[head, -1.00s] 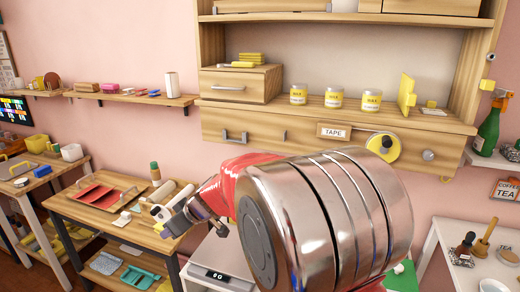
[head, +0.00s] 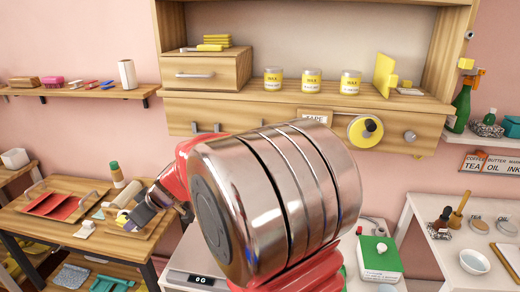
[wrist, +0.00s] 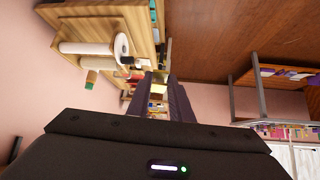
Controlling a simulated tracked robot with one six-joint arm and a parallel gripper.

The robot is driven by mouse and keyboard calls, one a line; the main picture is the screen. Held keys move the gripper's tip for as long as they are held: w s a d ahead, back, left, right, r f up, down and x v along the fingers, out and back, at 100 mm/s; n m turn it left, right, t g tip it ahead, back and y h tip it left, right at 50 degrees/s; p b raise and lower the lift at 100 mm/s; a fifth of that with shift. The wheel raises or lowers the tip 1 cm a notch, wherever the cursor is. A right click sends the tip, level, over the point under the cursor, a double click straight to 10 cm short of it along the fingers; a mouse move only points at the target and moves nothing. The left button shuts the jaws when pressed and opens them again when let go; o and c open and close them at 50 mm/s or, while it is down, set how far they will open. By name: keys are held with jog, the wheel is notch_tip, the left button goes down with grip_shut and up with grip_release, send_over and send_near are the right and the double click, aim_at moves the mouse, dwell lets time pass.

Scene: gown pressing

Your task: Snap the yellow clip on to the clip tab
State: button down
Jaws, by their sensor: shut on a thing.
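My gripper (head: 136,216) is at the left, reaching out past my large metal arm link, above the right end of the wooden bench. It is shut on a small yellow piece, which I take for the yellow clip (wrist: 158,88); it shows between the fingers in the wrist view. In the head view the clip is tiny and partly hidden by the fingers. I cannot tell for sure which thing is the clip tab. A small yellow block (head: 466,63) sits by the cabinet's right side.
The wooden bench (head: 100,243) holds a red tray (head: 52,205) and white rolls (head: 128,194). A cabinet shelf (head: 225,99) carries wax tins (head: 311,81) and a yellow panel (head: 384,72). A white table (head: 445,262) with a bowl (head: 474,261) stands right. My arm hides the middle.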

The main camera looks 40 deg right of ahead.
jog(key=s+d+r+m+t+h, duration=0.2)
jog(key=s+d+r+m+t, duration=0.1)
jog(key=s+d+r+m, duration=0.3)
jog(key=s+d+r+m+t+h, duration=0.2)
jog(key=s+d+r+m+t, duration=0.1)
jog(key=s+d+r+m, duration=0.4)
jog(key=s+d+r+m+t+h, duration=0.2)
jog(key=s+d+r+m, duration=0.5)
jog(key=d+m, duration=0.5)
jog(key=s+d+t, duration=0.1)
jog(key=d, duration=0.2)
jog(key=shift+r+t+h, duration=0.2)
jog(key=shift+t+h, duration=0.2)
jog(key=shift+d, duration=0.1)
jog(key=shift+w+d, duration=0.85)
jog(key=shift+d, duration=0.25)
jog(key=shift+w+d, duration=0.85)
jog(key=shift+d, duration=0.25)
